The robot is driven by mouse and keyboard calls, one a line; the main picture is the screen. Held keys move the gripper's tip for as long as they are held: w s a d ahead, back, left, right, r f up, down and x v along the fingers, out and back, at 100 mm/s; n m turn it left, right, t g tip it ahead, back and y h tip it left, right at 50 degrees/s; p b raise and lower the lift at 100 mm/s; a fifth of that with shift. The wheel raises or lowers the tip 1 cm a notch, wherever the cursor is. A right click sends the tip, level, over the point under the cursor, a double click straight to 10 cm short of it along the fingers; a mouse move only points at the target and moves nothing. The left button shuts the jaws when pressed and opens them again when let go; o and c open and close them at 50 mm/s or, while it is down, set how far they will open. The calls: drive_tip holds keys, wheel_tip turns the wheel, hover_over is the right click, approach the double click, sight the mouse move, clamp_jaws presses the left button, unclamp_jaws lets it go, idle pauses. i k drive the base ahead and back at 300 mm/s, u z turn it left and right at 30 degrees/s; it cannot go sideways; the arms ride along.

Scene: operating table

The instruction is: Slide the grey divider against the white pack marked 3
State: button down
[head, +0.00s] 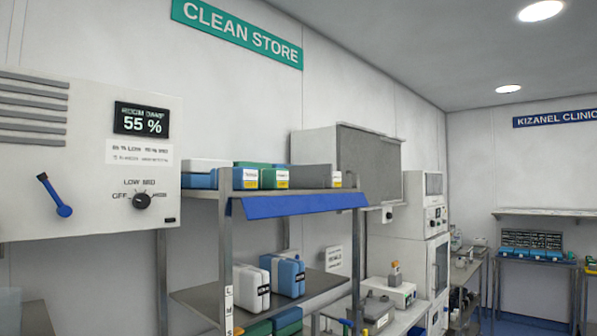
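A metal shelf unit (224,250) stands in the middle of the head view. Its top shelf holds blue, green and white packs, among them a white-topped pack (206,164) at the left and a green pack (274,178) with a white and yellow label. A small labelled pack (336,180) sits near the right end. The labels are too small to read, so I cannot tell which pack is marked 3. My gripper is not in view.
A blue strip (300,203) hangs along the top shelf's front edge. A white wall unit (85,155) with a blue lever is at the left. A grey-fronted cabinet (370,165) is behind the shelf; benches stand farther right.

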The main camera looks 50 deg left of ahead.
sight(312, 175)
drive_tip(key=u, duration=1.45)
